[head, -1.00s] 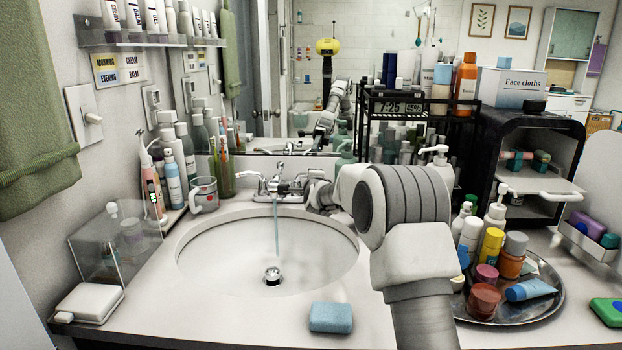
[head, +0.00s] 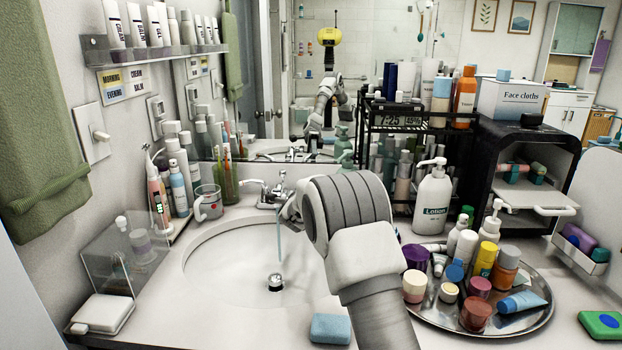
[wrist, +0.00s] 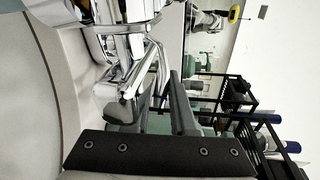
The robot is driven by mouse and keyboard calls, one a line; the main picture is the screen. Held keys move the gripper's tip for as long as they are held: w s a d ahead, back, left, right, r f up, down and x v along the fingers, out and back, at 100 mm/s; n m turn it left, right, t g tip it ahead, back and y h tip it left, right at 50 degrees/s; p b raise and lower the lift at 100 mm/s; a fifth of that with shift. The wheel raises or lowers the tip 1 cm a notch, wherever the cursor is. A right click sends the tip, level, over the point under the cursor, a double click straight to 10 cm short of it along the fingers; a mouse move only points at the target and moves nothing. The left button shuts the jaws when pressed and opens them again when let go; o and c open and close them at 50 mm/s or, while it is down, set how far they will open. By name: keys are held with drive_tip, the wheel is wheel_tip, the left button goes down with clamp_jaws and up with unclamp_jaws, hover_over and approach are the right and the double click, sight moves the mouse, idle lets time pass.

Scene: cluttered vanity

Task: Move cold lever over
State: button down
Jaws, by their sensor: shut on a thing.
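The chrome faucet (head: 268,194) stands at the back of the sink, with water (head: 279,238) running from its spout. Its left lever (head: 250,183) shows in the head view. The right side, where the cold lever would sit, is mostly hidden behind my arm. In the wrist view the faucet's chrome body (wrist: 125,35) is close up. My gripper (wrist: 155,100) is shut on a chrome lever (wrist: 128,92), which I take to be the cold lever. The exact finger contact is partly hidden.
The sink bowl (head: 225,275) lies in front of the faucet. A mug (head: 209,203) stands left of it. A lotion bottle (head: 433,205) and a metal tray (head: 530,322) of small bottles and jars are right of my arm. A blue soap bar (head: 330,328) lies at the front.

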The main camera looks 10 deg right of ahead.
drive_tip(key=shift+a+h, duration=0.1)
drive_tip(key=shift+h, duration=0.2)
drive_tip(key=c, duration=0.8)
unclamp_jaws()
drive_tip(key=shift+o, duration=0.2)
drive_tip(key=shift+s, duration=0.1)
drive_tip(key=p+v, duration=0.1)
drive_tip(key=v, duration=1.6)
drive_tip(key=shift+r, duration=0.2)
drive_tip(key=shift+s, duration=0.1)
